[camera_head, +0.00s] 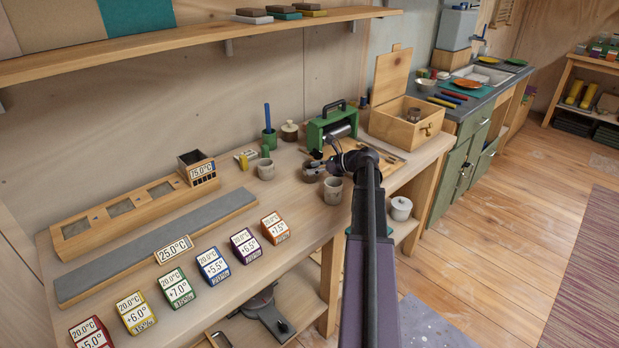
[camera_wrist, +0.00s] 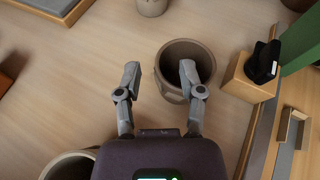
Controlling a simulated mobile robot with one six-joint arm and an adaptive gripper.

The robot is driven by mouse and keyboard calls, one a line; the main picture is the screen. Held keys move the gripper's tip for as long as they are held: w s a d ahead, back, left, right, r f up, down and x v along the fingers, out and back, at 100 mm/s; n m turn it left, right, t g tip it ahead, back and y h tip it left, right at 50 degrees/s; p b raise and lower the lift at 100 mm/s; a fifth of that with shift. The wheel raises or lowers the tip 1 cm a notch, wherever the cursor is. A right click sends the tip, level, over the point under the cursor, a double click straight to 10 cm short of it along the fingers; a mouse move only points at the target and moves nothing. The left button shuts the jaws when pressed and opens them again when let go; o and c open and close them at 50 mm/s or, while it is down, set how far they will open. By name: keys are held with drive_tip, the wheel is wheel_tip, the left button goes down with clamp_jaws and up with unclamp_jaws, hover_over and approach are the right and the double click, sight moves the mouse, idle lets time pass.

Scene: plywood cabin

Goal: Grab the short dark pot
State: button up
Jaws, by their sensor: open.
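The short dark pot (camera_wrist: 170,93) is a brown-grey round vessel with an open top, standing on the wooden bench in the wrist view. In the head view the pot (camera_head: 309,176) stands left of my gripper (camera_head: 325,162), which partly covers it. My gripper (camera_wrist: 159,73) is open and empty in the wrist view. Its right finger overlaps the pot's opening and its left finger is outside the rim, to the left. I cannot tell how high the fingertips are or whether they touch the pot.
A paler cup (camera_head: 333,192) stands close in front, and another cup (camera_head: 265,170) to the left. A wooden block with a black part (camera_wrist: 250,77) sits close right of the pot. A green-framed device (camera_head: 326,127) stands behind. Bare bench lies left of the pot.

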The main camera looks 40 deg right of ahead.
drive_tip(key=shift+x, duration=0.95)
clamp_jaws()
